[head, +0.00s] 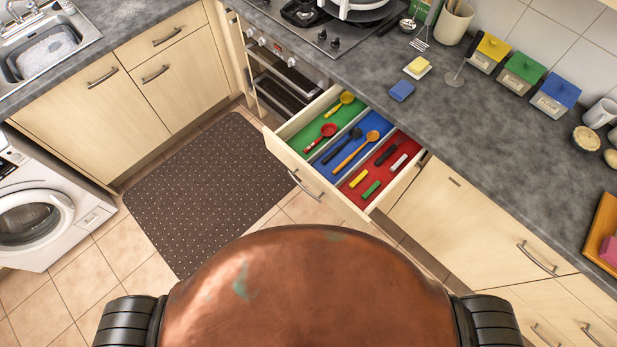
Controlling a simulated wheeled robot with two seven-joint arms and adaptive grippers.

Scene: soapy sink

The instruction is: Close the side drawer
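The side drawer (310,182) stands pulled out from the counter on the right, below the worktop. Its front has a bar handle (305,186) facing the floor mat. Inside are three coloured compartments: green with a yellow spoon (345,98) and a red spoon (327,131), blue with a dark utensil and an orange wooden spoon (371,137), and red with several small items. Neither of my grippers is in view. Only my rounded copper-coloured body and dark shoulder parts show at the bottom.
A dark dotted mat (205,190) lies on the tiled floor left of the drawer. The oven (280,75) is behind it. Closed cabinets (480,235) stand to its right. The worktop (450,115) holds a sponge, jars and utensils. A washing machine (45,215) is at left.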

